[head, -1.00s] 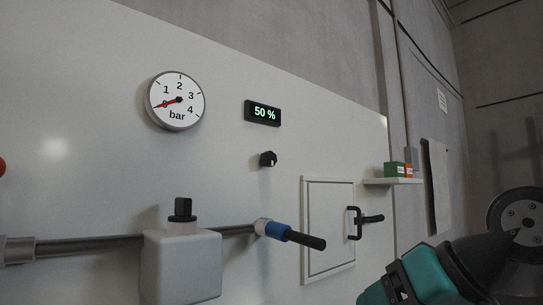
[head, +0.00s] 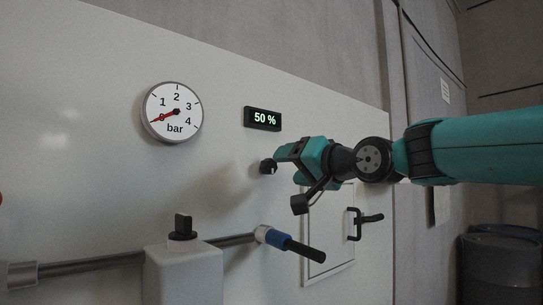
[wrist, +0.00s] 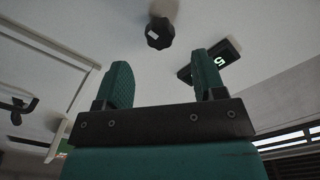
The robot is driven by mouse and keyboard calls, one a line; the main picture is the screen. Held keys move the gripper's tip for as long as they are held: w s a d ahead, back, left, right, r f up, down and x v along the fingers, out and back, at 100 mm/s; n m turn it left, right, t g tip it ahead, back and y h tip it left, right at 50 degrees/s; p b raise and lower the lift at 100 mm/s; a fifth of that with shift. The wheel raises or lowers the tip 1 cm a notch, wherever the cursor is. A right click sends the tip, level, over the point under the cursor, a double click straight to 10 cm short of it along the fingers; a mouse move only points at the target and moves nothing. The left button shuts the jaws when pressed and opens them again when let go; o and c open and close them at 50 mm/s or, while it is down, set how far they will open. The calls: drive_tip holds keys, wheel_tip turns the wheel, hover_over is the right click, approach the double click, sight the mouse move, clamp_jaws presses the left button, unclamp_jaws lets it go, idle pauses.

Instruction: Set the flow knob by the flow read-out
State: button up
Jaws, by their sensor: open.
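The flow read-out (head: 263,119) is a black box on the white panel showing "50 %" in green. The small black flow knob (head: 267,166) sits just below it. My gripper (head: 285,163) is at the right of the knob in the head view, close to it. In the wrist view the knob (wrist: 159,33) lies ahead of and between my two parted fingers (wrist: 163,82), with a gap to the fingertips. A white mark shows on its face. The read-out (wrist: 209,62) is partly hidden there behind the right finger.
A round pressure gauge (head: 173,113) reads about 0 bar. Dark drums (head: 502,262) stand at right.

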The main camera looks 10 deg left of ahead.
sight(273, 167)
drive_tip(key=p+x, duration=0.2)
drive_tip(key=x, duration=0.4)
drive_tip(key=shift+w+a+p, duration=0.25)
drive_tip(key=shift+a+p, duration=0.1)
drive_tip(key=c, duration=0.9)
